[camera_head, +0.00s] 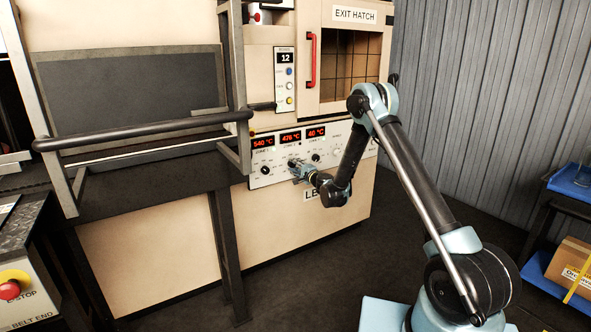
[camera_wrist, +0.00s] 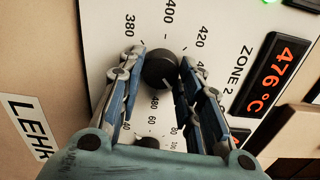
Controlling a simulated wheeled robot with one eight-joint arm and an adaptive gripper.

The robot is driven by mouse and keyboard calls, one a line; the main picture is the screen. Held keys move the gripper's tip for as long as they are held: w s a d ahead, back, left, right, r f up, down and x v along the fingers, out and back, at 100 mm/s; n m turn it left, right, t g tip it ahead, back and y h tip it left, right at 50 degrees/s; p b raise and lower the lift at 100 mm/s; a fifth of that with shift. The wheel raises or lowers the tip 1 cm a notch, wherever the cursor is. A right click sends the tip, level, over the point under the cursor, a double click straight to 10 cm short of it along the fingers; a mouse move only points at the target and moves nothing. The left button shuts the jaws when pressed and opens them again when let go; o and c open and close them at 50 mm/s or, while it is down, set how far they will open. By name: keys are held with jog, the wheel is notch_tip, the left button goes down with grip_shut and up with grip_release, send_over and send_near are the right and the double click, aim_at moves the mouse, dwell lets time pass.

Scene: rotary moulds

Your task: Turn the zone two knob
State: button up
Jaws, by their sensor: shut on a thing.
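The zone 2 knob (camera_wrist: 160,69) is round and black, on a pale dial panel printed with a scale from 380 upward. In the wrist view my gripper (camera_wrist: 160,75) has a finger on each side of the knob and is shut on it. The pointer mark on the knob is too small to read surely. The zone 2 display (camera_wrist: 272,75) reads 476 °C in red. In the head view my gripper (camera_head: 297,168) is at the middle of the panel, under the 476 °C display (camera_head: 290,137), and hides the knob there.
The zone 1 knob (camera_head: 265,170) is left of my gripper, under a 540 °C display (camera_head: 263,142). Another knob (camera_head: 316,157) is to the right, under a 40 °C display (camera_head: 316,132). A dark handrail (camera_head: 150,130) juts out at left. The red-handled exit hatch (camera_head: 350,62) is above.

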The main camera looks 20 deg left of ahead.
jog(key=shift+s+n, duration=0.1)
jog(key=shift+n, duration=0.4)
jog(key=o, duration=1.1)
jog(key=shift+a+f, duration=0.1)
jog(key=shift+f, duration=0.05)
jog(key=shift+c, duration=0.2)
jog(key=v, duration=1.2)
